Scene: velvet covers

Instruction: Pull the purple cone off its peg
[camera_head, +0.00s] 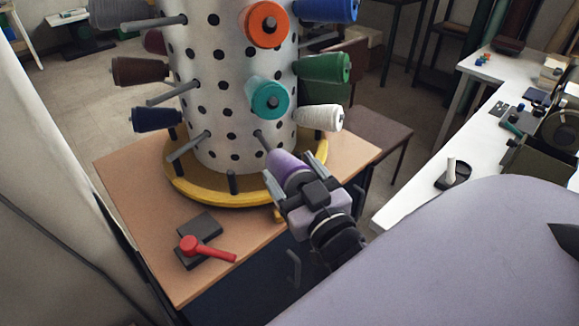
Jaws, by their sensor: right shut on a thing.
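The purple cone (284,162) is at the lower front right of the white, dotted peg drum (213,75). My right gripper (297,174) is shut on the cone, with a finger on each side of it. A grey peg (261,140) shows between the drum and the cone's far end. I cannot tell whether the peg's tip is still inside the cone. The gripper hides the cone's near end. My left gripper is not in view.
Orange (264,24), teal (267,98), green (323,68) and white (318,118) cones sit on nearby pegs. The drum stands on a yellow round base (222,195) on a wooden table (128,185). A red-handled tool (208,248) lies at the table's front.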

